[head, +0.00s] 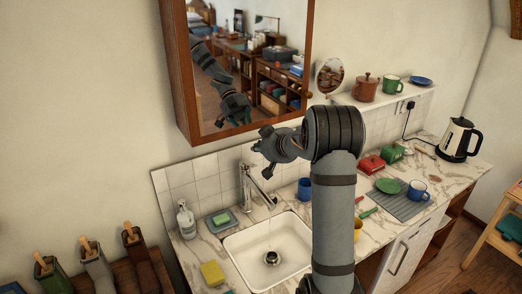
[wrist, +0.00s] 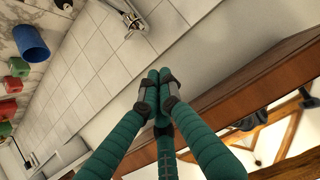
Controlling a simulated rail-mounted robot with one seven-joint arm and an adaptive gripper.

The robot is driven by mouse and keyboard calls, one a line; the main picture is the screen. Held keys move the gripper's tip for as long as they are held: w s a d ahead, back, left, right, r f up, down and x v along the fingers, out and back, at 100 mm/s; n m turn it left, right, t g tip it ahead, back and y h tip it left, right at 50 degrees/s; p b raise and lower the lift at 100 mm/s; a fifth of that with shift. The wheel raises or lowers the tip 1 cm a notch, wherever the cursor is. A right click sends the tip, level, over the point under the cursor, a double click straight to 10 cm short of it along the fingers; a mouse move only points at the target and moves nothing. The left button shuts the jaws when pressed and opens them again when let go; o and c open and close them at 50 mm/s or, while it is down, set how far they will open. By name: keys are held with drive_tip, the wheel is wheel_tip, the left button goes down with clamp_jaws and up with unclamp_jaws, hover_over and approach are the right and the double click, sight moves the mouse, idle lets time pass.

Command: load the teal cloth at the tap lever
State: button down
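The chrome tap (head: 245,190) stands at the back of the white sink (head: 270,240). Its lever is at the top; the tap also shows at the top of the wrist view (wrist: 132,22). My gripper (head: 258,146) is raised above and behind the tap, in front of the wall below the mirror cabinet. In the wrist view, its teal fingers (wrist: 158,76) meet at the tips with nothing visible between them. I cannot clearly identify the teal cloth. A small teal patch (head: 228,291) shows at the counter's front edge, and a teal item (head: 511,226) lies on the right-hand stand.
A soap bottle (head: 186,220), a green sponge (head: 221,217) on a dish and a yellow sponge (head: 212,273) sit left of the sink. A blue cup (head: 305,189) stands right of it. The mirror cabinet (head: 180,75) projects from the wall close to my gripper.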

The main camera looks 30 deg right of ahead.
hover_over(253, 166)
drive_tip(key=w, duration=0.1)
wheel_tip(253, 166, down, 3)
drive_tip(key=shift+f+p, duration=0.1)
drive_tip(key=shift+p, duration=0.25)
wheel_tip(253, 166, down, 2)
drive_tip(key=shift+s+f+b, duration=0.15)
drive_tip(key=shift+f+b, duration=0.1)
drive_tip(key=shift+b, duration=0.35)
drive_tip(key=shift+s+f, duration=0.3)
drive_tip(key=shift+f, duration=0.35)
